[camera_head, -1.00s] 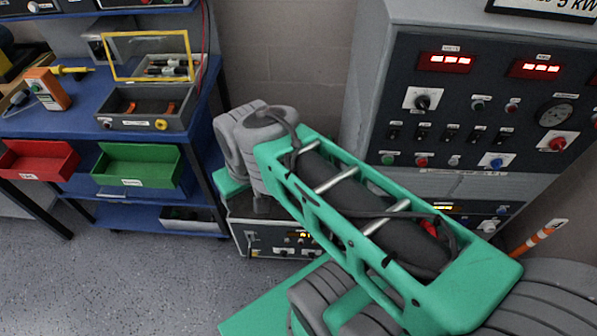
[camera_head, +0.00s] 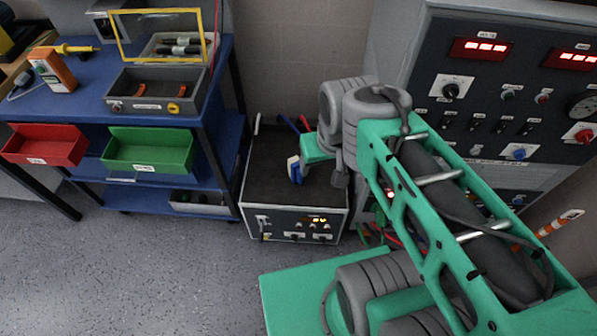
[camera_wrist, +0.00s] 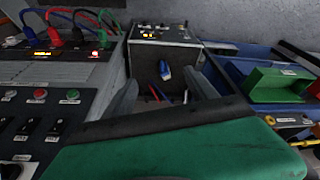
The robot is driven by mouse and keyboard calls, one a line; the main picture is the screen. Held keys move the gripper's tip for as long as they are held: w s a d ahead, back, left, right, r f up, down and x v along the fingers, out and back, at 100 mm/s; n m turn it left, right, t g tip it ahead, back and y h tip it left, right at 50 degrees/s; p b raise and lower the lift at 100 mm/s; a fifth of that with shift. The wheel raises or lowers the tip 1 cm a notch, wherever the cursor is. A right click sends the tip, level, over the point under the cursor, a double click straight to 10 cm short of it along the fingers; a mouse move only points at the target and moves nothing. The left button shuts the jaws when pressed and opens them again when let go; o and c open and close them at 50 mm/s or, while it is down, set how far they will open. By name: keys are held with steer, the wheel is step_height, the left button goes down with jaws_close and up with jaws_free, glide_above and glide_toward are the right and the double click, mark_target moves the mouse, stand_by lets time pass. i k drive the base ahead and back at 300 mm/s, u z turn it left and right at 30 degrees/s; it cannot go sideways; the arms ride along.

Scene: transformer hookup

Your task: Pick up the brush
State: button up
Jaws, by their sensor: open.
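A small blue and white object, which looks like the brush (camera_head: 294,169), is on the dark top of a grey instrument box (camera_head: 262,188). It also shows in the wrist view (camera_wrist: 164,70), ahead of my gripper and between its fingers as seen from there. My gripper (camera_wrist: 163,92) is open, with its two grey fingers apart and nothing held between them. In the head view my wrist covers the right part of the box top, and the fingers cannot be made out clearly. I see no contact between gripper and brush.
Thin red, blue and white rods or leads (camera_head: 303,123) show at the box's back edge. A blue bench with a green bin (camera_head: 150,150) and a red bin (camera_head: 43,145) stands left. A tall control panel (camera_head: 500,100) stands right. Floor at front left is clear.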

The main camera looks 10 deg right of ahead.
mark_target(294, 173)
steer(key=z, duration=0.05)
steer(key=k, duration=0.3)
steer(key=u, duration=1.25)
steer(key=i, duration=0.9)
steer(key=z, duration=0.15)
